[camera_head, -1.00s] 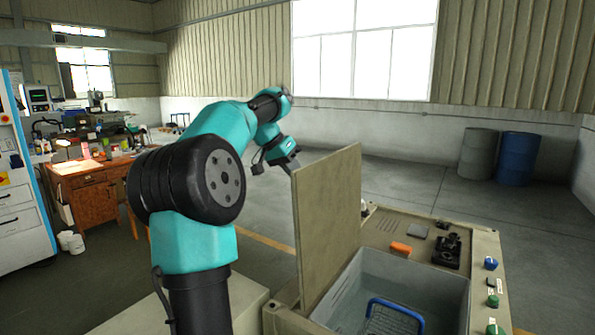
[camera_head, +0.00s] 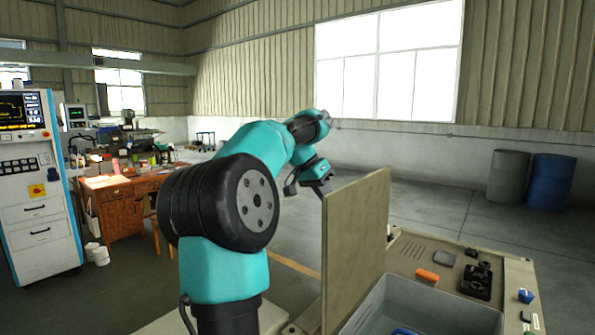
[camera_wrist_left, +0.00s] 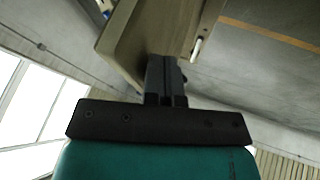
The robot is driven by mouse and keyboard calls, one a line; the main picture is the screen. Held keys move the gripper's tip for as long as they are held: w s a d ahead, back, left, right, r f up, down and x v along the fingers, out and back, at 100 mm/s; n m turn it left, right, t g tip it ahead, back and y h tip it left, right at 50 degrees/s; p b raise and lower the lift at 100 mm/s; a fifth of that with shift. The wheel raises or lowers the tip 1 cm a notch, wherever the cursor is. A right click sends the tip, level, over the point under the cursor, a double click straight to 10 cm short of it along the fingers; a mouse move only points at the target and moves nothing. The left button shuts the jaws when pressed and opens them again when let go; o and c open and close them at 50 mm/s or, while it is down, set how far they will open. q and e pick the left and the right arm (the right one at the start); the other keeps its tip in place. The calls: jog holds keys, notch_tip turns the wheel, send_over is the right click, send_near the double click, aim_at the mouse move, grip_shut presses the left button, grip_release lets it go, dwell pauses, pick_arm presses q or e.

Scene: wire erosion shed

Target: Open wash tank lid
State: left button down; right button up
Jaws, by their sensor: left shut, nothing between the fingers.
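The wash tank lid (camera_head: 356,250) is a flat beige panel standing upright, raised at the left side of the tank. The open wash tank (camera_head: 440,307) is a grey basin to its right, with part of a blue handle (camera_head: 405,331) showing at the bottom edge. My left gripper (camera_head: 326,190) is at the lid's upper left corner; its fingertips are partly hidden there. In the left wrist view, the left gripper (camera_wrist_left: 165,75) has its fingers together, close to the lid's edge (camera_wrist_left: 130,40); I cannot tell whether they touch. My right gripper is not in view.
An orange block (camera_head: 427,275) and black fixtures (camera_head: 478,281) lie on the tank's top behind the basin. Two drums (camera_head: 551,182) stand by the back wall. A wooden desk (camera_head: 125,208) and a control cabinet (camera_head: 38,185) are at the left. The floor behind the lid is clear.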

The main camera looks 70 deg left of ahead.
pick_arm(q)
jog(key=a+v, duration=0.2)
jog(key=v, duration=0.9)
jog(key=shift+s+f, duration=0.35)
jog(key=shift+f, duration=0.1)
